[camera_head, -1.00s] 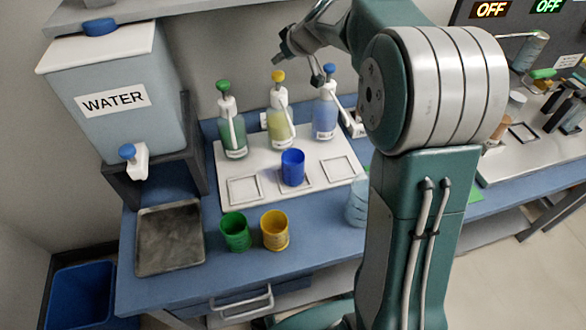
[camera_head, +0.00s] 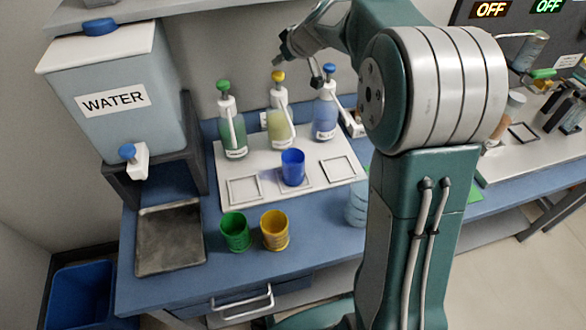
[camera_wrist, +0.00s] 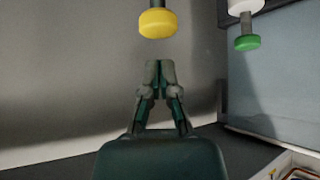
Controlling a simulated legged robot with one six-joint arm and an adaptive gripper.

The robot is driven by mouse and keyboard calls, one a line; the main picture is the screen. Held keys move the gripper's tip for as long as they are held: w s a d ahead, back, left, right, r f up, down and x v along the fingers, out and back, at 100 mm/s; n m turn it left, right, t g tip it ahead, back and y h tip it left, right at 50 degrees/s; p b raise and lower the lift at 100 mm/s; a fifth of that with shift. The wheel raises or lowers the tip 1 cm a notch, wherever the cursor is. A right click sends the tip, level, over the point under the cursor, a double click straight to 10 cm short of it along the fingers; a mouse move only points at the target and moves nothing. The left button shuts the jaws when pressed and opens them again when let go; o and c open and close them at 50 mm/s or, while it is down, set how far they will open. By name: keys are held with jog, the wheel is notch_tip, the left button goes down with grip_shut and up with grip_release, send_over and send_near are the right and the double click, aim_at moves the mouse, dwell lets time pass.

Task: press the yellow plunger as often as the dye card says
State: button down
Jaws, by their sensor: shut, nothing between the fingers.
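The yellow plunger (camera_head: 278,76) tops the middle dispenser bottle (camera_head: 280,130), which holds yellowish liquid. It also shows in the wrist view (camera_wrist: 157,23). My gripper (camera_head: 278,62) is shut and empty, just above the yellow plunger in the head view. In the wrist view my gripper's closed fingertips (camera_wrist: 159,66) appear in line with the plunger, with a gap in the picture between them; I cannot tell whether they touch. A blue cup (camera_head: 293,168) stands on the middle outlined square in front of the yellow bottle. I see no readable dye card.
Bottles with a green plunger (camera_head: 223,86) and a blue plunger (camera_head: 329,69) flank the yellow one. Green (camera_head: 235,232) and yellow (camera_head: 275,231) cups stand in front of the white board (camera_head: 217,190). A water tank (camera_head: 115,100) is at left. My arm hides the right middle.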

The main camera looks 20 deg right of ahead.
aim_at(280, 74)
jog(key=shift+f, duration=0.35)
dwell(0.3)
jog(key=shift+f, duration=1.9)
jog(key=shift+r, duration=2.25)
jog(key=shift+f, duration=0.4)
jog(key=shift+f, duration=1.8)
jog(key=shift+r, duration=2.2)
